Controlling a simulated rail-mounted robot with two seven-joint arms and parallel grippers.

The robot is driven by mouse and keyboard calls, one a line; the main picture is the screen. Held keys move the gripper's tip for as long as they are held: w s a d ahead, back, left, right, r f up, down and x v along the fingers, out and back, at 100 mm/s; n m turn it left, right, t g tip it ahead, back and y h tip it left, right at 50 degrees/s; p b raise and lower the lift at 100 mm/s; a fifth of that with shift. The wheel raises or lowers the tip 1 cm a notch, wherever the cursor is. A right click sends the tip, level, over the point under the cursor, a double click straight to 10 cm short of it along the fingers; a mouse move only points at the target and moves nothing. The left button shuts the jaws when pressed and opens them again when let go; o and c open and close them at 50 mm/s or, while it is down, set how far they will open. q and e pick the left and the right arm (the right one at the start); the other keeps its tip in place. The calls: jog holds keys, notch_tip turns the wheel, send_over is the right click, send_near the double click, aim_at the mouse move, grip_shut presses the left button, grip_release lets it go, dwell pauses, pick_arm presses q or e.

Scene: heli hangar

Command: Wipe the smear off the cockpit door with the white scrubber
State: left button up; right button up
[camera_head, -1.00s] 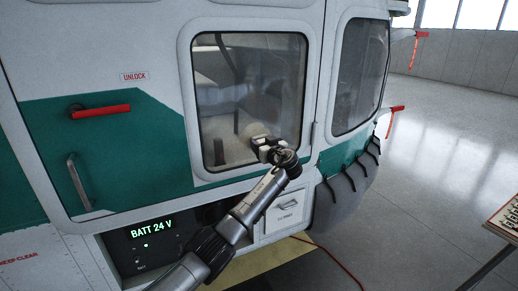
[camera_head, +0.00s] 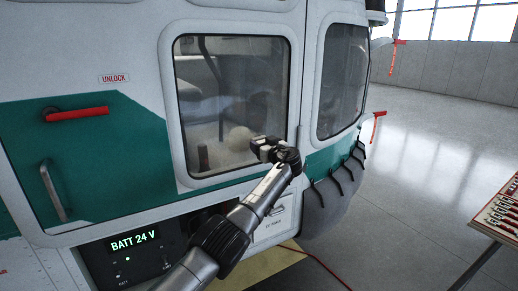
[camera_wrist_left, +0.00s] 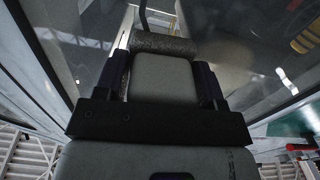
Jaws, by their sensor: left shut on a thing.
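The cockpit door (camera_head: 90,130) is white and green, with a framed window (camera_head: 205,90). My left gripper (camera_head: 262,148) is at the window's lower right corner. The left wrist view shows its dark fingers (camera_wrist_left: 163,82) shut on the pale body of the scrubber (camera_wrist_left: 163,78). The scrubber's grey, textured head sticks out beyond the fingers, close to the pane. I cannot tell whether it touches. In the head view the scrubber is not clearly visible. A pale round patch (camera_head: 238,138) shows in the window's lower part; I cannot tell whether it is the smear or something behind the glass.
A red door handle (camera_head: 78,114) and a grey grab handle (camera_head: 54,190) stick out at the left. A battery panel (camera_head: 135,255) is below the door. A red cable (camera_head: 318,258) lies on the floor.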

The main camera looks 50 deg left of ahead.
aim_at(256, 141)
pick_arm(q)
jog(key=shift+a+r, duration=0.1)
jog(key=shift+r+p, duration=0.3)
jog(key=shift+r, duration=0.65)
jog(key=shift+s+a+f+b, duration=0.1)
jog(key=shift+s+f+b, duration=0.15)
jog(key=shift+s+b, duration=1.15)
jog(key=shift+b, duration=0.2)
jog(key=shift+s+r+b, duration=0.2)
jog(key=shift+s+b, duration=0.1)
jog(key=shift+s, duration=0.15)
